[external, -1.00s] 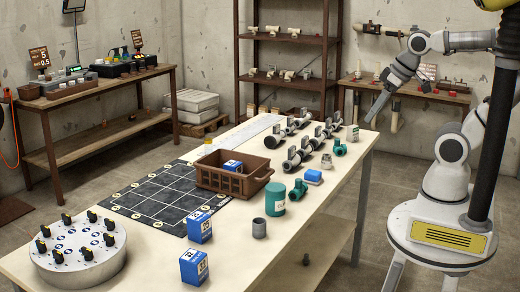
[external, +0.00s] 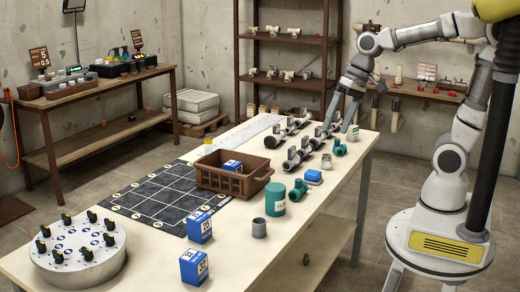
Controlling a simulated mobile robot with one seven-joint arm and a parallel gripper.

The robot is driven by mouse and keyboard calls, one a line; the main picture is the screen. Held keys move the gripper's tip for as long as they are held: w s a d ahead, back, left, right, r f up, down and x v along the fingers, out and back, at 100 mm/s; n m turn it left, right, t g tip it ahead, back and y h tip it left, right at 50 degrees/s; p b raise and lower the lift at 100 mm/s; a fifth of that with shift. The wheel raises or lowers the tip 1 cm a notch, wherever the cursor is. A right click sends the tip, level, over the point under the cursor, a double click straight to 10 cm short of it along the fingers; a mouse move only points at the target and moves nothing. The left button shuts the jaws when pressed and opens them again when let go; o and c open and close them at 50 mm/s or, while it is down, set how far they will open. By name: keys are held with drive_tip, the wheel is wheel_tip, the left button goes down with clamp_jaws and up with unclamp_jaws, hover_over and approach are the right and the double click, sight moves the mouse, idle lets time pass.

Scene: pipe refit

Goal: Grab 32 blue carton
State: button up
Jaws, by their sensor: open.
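Two blue cartons with white number labels stand upright on the near part of the table: a front carton (external: 194,267) and one a little behind it (external: 199,227). Their numbers are too small to read surely. Another blue carton (external: 233,166) is inside the brown crate (external: 219,183). My gripper (external: 341,119) is open and empty, pointing down above the far right part of the table, by the grey pipe fittings. It is well apart from all the blue cartons.
A teal can (external: 274,199), a grey pipe ring (external: 259,228) and a blue-topped block (external: 314,177) stand along the right side. Green fittings (external: 300,190) lie near them. A round knob board (external: 78,258) fills the near left corner; a dark grid mat (external: 155,196) lies left of the crate.

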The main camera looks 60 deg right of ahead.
drive_tip(key=w+a+f+m+g+y+b, duration=0.3)
drive_tip(key=w+a+f+m+y+b, duration=0.15)
drive_tip(key=w+a+f, duration=0.6)
drive_tip(key=m+g+y+b, duration=0.1)
drive_tip(key=m+y+b, duration=0.2)
drive_tip(key=m+y, duration=0.45)
approach(197, 252)
drive_tip(key=shift+m+h, duration=0.6)
drive_tip(key=shift+h, duration=0.1)
drive_tip(key=x, duration=0.2)
drive_tip(key=b+x, duration=0.1)
drive_tip(key=x, duration=0.1)
drive_tip(key=r+b+x, duration=0.1)
drive_tip(key=x, duration=0.2)
drive_tip(key=shift+s+a, duration=0.1)
drive_tip(key=shift+a, duration=0.1)
drive_tip(key=b+x, duration=0.1)
drive_tip(key=x, duration=0.4)
drive_tip(key=shift+b, duration=0.3)
drive_tip(key=c, duration=1.5)
